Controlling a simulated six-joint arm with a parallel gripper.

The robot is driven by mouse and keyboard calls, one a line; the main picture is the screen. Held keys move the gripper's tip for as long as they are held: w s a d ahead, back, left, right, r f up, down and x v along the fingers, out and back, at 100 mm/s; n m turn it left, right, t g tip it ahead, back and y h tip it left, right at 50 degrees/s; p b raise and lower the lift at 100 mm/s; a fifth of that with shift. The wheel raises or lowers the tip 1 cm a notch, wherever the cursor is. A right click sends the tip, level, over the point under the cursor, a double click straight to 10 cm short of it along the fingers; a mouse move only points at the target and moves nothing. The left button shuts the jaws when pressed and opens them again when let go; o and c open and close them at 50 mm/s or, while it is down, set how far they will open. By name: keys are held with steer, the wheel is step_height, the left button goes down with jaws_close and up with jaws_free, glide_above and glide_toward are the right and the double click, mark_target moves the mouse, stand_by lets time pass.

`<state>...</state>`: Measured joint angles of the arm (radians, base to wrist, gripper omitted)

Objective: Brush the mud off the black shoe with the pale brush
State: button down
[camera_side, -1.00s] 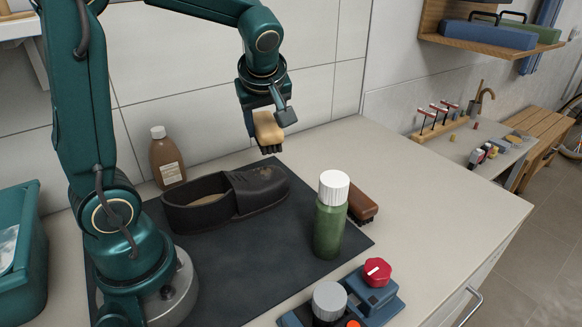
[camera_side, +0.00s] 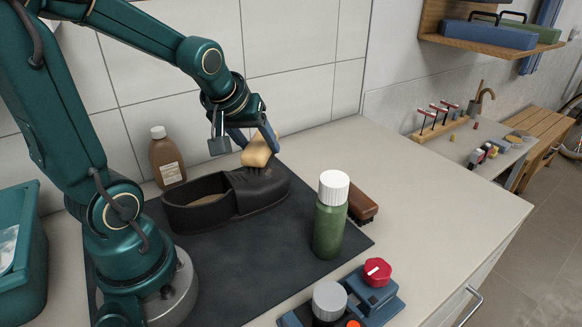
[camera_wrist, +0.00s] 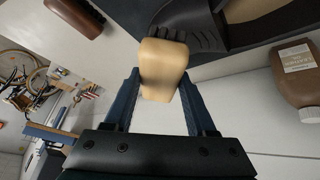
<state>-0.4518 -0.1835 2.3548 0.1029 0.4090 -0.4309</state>
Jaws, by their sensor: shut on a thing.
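The black shoe (camera_side: 210,201) lies on a dark mat (camera_side: 265,268), its toe toward the right and back. The shoe also shows at the top of the wrist view (camera_wrist: 262,28). My gripper (camera_side: 254,138) is shut on the pale brush (camera_side: 258,152), just above or at the shoe's toe. In the wrist view the brush (camera_wrist: 163,70) sits between the fingers, its dark bristles against or close to the shoe; I cannot tell if they touch. The brush and gripper hide part of the toe, and mud is not clear now.
A green bottle with a white cap (camera_side: 330,215) stands on the mat in front of the shoe. A brown brush (camera_side: 362,203) lies right of it. A brown bottle (camera_side: 166,158) stands behind the shoe. The counter's right is clear.

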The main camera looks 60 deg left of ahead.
steer(key=shift+d+f+m+t+h, duration=0.15)
steer(key=shift+m+h, duration=0.2)
steer(key=shift+m, duration=0.35)
steer(key=shift+d+r+m+t+h, duration=0.15)
steer(key=shift+m+h, duration=0.2)
steer(key=shift+m, duration=0.35)
steer(key=shift+w+m+h, duration=0.15)
steer(key=shift+m+h, duration=0.55)
steer(key=shift+m, duration=0.5)
steer(key=m, duration=0.1)
steer(key=w+r+m+h, duration=0.1)
steer(key=m, duration=0.1)
steer(key=a+m+h, duration=0.1)
steer(key=shift+w+r, duration=0.2)
steer(key=shift+w, duration=0.05)
steer(key=shift+w+a+r+m+h, duration=0.2)
steer(key=shift+a+r+m+h, duration=0.15)
steer(key=shift+m, duration=0.3)
steer(key=shift+w+a+r+m+h, duration=0.25)
steer(key=shift+m+h, duration=0.1)
steer(key=shift+m, duration=0.3)
steer(key=shift+d+f, duration=0.1)
steer(key=shift+f, duration=3.4)
steer(key=shift+w+a+f, duration=0.1)
steer(key=shift+a+f, duration=0.45)
steer(key=shift+a, duration=1.6)
steer(key=d, duration=0.4)
steer(key=shift+d, duration=0.15)
step_height(320, 180, up, 2)
steer(key=shift+r, duration=3.1)
